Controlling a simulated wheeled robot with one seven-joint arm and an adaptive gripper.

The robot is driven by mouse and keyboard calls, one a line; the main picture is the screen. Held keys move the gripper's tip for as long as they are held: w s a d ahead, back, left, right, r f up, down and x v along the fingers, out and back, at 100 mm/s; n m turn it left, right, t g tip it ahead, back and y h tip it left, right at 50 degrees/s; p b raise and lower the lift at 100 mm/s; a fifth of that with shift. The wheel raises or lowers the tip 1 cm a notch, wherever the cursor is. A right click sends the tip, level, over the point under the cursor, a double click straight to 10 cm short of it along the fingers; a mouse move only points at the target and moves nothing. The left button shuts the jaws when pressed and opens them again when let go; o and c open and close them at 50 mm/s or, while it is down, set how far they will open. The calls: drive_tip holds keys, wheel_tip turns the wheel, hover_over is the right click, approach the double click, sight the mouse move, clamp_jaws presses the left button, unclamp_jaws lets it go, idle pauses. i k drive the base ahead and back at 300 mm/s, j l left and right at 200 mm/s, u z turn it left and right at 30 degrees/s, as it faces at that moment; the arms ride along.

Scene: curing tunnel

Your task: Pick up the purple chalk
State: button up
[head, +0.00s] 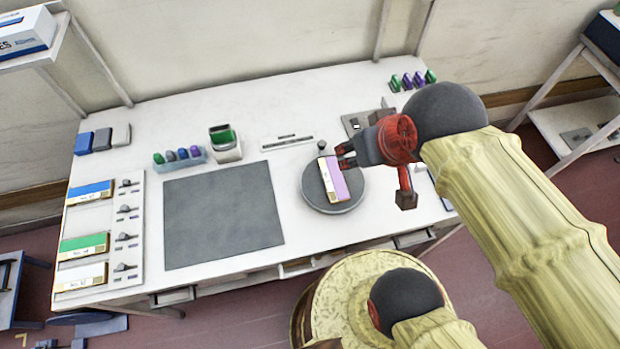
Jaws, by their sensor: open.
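A flat purple block with a pale, marked side (334,179) lies on a round grey turntable (316,204); it looks like the purple chalk, though the lettering is too small to read. My gripper (344,155) reaches in from the right, with its fingertips just beside the upper right end of the block. The jaws are open, with nothing seen between them. I cannot tell how high the fingertips are above the turntable or whether they touch the block.
A dark mat (224,215) lies left of the turntable. Behind it are a tray of small coloured pieces (180,160) and a holder with a green top (226,146). Blue, green and white blocks sit on a left rack (101,216). Several green and purple pieces (408,82) stand at the back right.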

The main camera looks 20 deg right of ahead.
sight(195, 150)
drive_tip(key=j, duration=1)
drive_tip(key=k+j, duration=0.1)
drive_tip(key=j, duration=0.95)
drive_tip(key=i, duration=0.35)
drive_tip(key=l+z, duration=0.05)
